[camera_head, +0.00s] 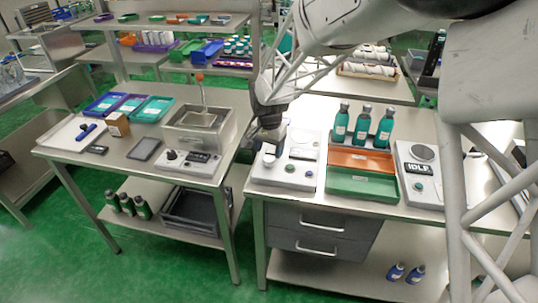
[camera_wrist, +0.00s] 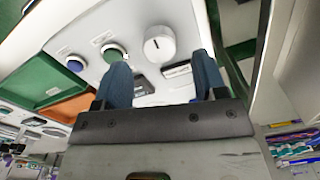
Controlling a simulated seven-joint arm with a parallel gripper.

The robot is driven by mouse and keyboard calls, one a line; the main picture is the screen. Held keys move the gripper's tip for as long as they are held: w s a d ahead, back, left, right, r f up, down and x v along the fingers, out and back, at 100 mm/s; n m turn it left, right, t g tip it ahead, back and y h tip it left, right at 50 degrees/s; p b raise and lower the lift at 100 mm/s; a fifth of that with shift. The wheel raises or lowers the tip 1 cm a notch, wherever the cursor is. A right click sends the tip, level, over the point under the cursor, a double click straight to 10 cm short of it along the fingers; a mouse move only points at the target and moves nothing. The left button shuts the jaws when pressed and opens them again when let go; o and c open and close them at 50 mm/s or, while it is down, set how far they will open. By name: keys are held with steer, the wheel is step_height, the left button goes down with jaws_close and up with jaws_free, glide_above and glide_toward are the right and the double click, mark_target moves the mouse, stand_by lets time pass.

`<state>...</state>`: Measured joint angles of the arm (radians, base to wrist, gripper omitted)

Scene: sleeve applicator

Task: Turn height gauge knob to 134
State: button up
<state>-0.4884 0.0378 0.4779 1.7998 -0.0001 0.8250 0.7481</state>
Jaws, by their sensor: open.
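The height gauge knob (camera_wrist: 160,43) is a round white knob with a small dark mark, on the front of the white sleeve applicator (camera_head: 284,181). In the wrist view the knob lies between and just beyond the fingertips, with no contact visible. My gripper (camera_wrist: 161,62) is open and empty, its two blue-grey fingers apart. A small dark display (camera_wrist: 177,70) sits near the knob, partly hidden by a finger; I cannot read it.
A green button (camera_wrist: 113,53) and a blue button (camera_wrist: 75,63) sit beside the knob. Right of the applicator are orange and green trays (camera_head: 361,187), teal bottles (camera_head: 361,126) and a device reading IDLE (camera_head: 420,190). A gap separates the left table (camera_head: 125,165).

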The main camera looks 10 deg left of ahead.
mark_target(270, 158)
steer(key=shift+r, duration=2.05)
steer(key=shift+s+d+r, duration=0.1)
steer(key=shift+d+r, duration=0.1)
steer(key=shift+d, duration=0.05)
steer(key=s+d+r+n+t, duration=0.1)
steer(key=s+d+r, duration=0.55)
steer(key=d, duration=0.35)
steer(key=s+d+r, duration=0.5)
steer(key=s+d, duration=0.2)
steer(key=d, duration=0.4)
steer(key=s+d+n, duration=0.1)
steer(key=s+d, duration=0.5)
steer(key=s, duration=0.4)
steer(key=s+d+r+t, duration=0.1)
steer(key=s+d, duration=0.5)
steer(key=s, duration=0.4)
steer(key=shift+d+n+t, duration=0.2)
steer(key=shift+n+t, duration=0.1)
steer(key=shift+n, duration=0.1)
